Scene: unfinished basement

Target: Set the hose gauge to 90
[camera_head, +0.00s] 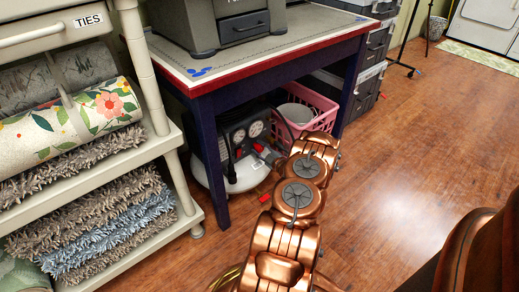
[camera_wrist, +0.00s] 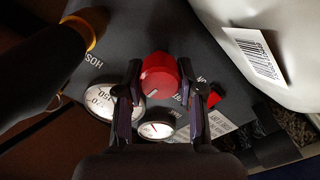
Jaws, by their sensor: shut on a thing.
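The air compressor (camera_head: 240,173) stands under the table, with two round white gauges on its dark panel. In the wrist view a red knob (camera_wrist: 158,72) sits between the fingers of my gripper (camera_wrist: 162,86), which is shut on it. A larger gauge (camera_wrist: 100,98) lies left of the knob, near lettering that begins "HOS". My left finger covers part of it, and its needle cannot be read. A smaller gauge (camera_wrist: 155,130) with a red needle lies below the knob, partly behind the fingers. In the head view my arm hides much of the gripper.
The table (camera_head: 270,58) with dark legs stands over the compressor. A pink basket (camera_head: 316,104) is right behind my arm. A shelf (camera_head: 150,150) with rolled rugs is at left. A dark hose (camera_wrist: 45,70) crosses the wrist view's left. Open wooden floor lies at right.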

